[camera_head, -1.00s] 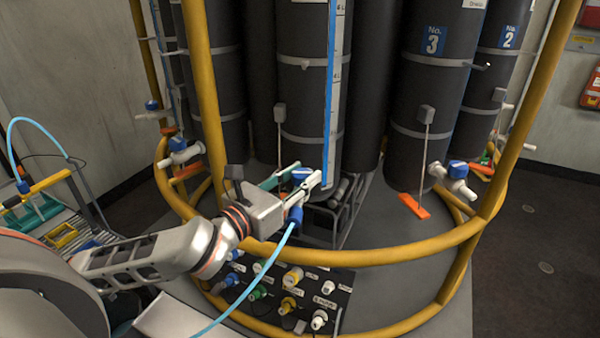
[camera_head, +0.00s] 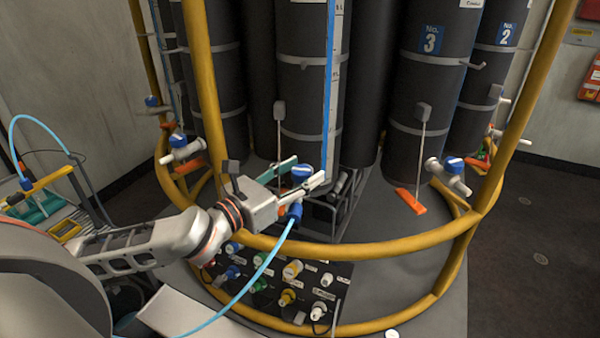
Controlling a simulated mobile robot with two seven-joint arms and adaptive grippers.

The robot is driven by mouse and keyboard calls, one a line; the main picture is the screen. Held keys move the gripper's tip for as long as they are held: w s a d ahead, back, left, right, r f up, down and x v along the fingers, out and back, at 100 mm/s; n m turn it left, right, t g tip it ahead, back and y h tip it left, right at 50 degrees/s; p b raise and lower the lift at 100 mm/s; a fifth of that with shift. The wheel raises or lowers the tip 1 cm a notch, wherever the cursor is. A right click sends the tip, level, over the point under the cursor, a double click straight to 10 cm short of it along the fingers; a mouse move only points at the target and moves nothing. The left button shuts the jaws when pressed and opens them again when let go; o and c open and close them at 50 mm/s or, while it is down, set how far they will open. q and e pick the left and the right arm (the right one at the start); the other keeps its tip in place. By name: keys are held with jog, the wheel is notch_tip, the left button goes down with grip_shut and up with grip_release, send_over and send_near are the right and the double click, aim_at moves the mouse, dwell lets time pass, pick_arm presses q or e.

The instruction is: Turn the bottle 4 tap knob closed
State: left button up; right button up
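A tap with a blue knob (camera_head: 301,171) sits at the foot of the central dark bottle (camera_head: 303,85). No number shows on this bottle, so I cannot confirm that it is bottle 4. My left gripper (camera_head: 309,168) reaches in from the left over the yellow rail. Its fingers stand apart on both sides of the blue knob, and whether they touch it is hard to tell. The tap body is mostly hidden by the gripper. A blue connector (camera_head: 294,212) with a light blue hose hangs just below. My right gripper is out of view.
A yellow tubular rail (camera_head: 400,252) rings the bottles. Similar blue-knobbed taps stand at right (camera_head: 454,164) and left (camera_head: 178,141). An orange-footed lever (camera_head: 410,201) is right of the gripper. A panel of coloured connectors (camera_head: 270,280) lies below. Bottle No. 3 (camera_head: 425,90) stands right.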

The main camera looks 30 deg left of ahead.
aim_at(301, 170)
pick_arm(q)
notch_tip(301, 170, up, 10)
dwell(0.8)
dwell(0.4)
